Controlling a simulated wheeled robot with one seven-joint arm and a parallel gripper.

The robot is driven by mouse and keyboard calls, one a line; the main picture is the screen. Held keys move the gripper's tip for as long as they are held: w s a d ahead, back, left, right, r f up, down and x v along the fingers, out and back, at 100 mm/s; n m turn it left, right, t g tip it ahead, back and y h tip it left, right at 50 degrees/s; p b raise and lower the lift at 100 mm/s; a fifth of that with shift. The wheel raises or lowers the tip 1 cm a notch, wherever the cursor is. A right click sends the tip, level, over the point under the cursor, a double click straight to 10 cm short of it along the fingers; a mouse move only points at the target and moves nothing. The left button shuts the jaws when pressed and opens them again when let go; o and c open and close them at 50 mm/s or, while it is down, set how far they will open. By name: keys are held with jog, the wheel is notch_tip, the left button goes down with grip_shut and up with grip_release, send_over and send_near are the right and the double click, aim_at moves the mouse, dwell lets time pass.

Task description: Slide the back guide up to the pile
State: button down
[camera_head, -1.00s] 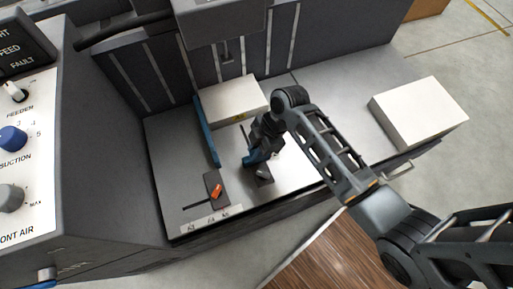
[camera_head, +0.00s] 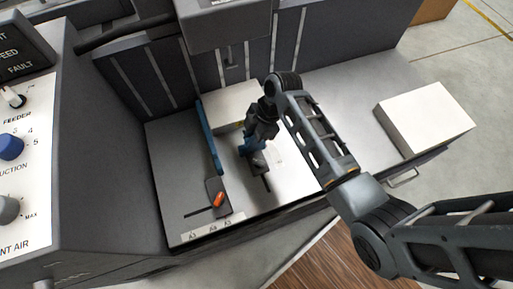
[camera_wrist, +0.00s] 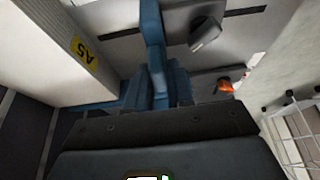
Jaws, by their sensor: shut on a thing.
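The pile (camera_head: 230,106) is a white block on the feeder table, against the side guide (camera_head: 209,140), a blue plate with an orange lever (camera_head: 218,199). My gripper (camera_head: 256,142) is shut on the back guide (camera_head: 257,158), right of and in front of the pile. My arm hides part of the pile. In the wrist view the pile (camera_wrist: 45,50) is at left with a yellow A5 label. The back guide's blue plate (camera_wrist: 151,30) stands upright beside it, apart from it by a narrow strip of bare table. Its grey knob (camera_wrist: 206,34) is to the right.
Another white block (camera_head: 425,115) lies at the right end of the table. Format marks (camera_head: 212,230) line the front edge. The dark feeder wall stands behind the pile.

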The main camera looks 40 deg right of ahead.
jog(key=w+d+b, duration=0.1)
jog(key=w, duration=0.4)
jog(key=w+d+b, duration=0.1)
jog(key=w, duration=0.1)
jog(key=shift+w+d+f+b, duration=0.1)
jog(key=shift+w+d+b, duration=0.15)
jog(key=shift+d+b, duration=0.05)
jog(key=shift+w+d, duration=0.15)
jog(key=shift+w, duration=0.3)
jog(key=c, duration=1.1)
grip_release()
jog(key=shift+w, duration=0.1)
jog(key=shift+d+r, duration=0.15)
jog(key=shift+r, duration=0.25)
jog(key=s+d, duration=0.1)
jog(key=d, duration=0.2)
jog(key=s+d, duration=0.1)
jog(key=d, duration=0.3)
jog(key=s+d, duration=0.2)
jog(key=d, duration=0.2)
jog(key=shift+d+r, duration=0.25)
